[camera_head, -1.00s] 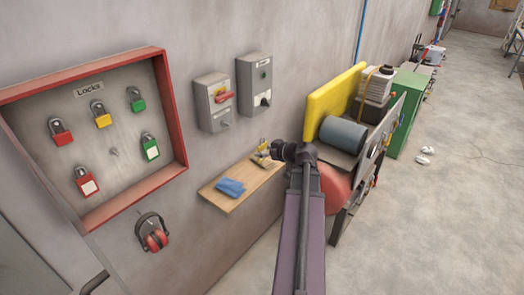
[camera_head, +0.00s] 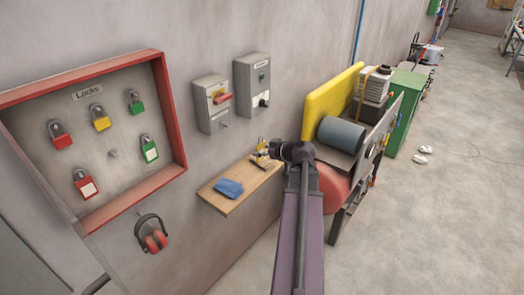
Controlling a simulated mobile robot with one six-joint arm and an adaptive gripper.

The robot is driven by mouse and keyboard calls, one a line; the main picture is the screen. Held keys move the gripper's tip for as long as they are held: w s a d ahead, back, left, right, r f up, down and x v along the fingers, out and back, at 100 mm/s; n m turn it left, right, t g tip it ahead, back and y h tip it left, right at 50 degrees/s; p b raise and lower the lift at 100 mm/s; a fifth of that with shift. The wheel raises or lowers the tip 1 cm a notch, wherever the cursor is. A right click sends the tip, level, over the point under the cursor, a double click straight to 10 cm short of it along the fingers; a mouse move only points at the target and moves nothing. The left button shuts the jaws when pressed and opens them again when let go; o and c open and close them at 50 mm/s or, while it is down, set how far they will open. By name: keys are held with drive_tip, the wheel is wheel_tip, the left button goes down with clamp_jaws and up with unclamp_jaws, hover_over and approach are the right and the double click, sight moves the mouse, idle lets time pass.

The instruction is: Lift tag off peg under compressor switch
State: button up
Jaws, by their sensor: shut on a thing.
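Two grey switch boxes hang on the wall. The left one (camera_head: 213,104) has a red handle on yellow and a small peg (camera_head: 226,125) below its right side. My gripper (camera_head: 264,159) is low over the far end of the wooden shelf (camera_head: 236,200), below the right box, partly hidden by my wrist. It is shut on a small yellowish thing (camera_head: 262,144); I cannot tell whether this is the tag. No tag shows clearly elsewhere.
A blue cloth (camera_head: 229,188) lies on the shelf. A red-framed lock board (camera_head: 174,120) with several padlocks is at left, with red earmuffs (camera_head: 153,238) below. A machine with a yellow panel (camera_head: 328,102) stands close right of my arm. The floor at right is mostly clear.

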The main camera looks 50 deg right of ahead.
drive_tip(key=shift+s+r, duration=0.1)
drive_tip(key=shift+s, duration=0.05)
idle(0.5)
drive_tip(key=s, duration=0.9)
drive_tip(key=shift+s+d, duration=0.3)
drive_tip(key=shift+d, duration=0.1)
idle(1.5)
idle(0.5)
wheel_tip(320, 180, down, 3)
drive_tip(key=b, duration=0.2)
drive_tip(key=shift+r+b, duration=0.15)
drive_tip(key=shift+b, duration=0.15)
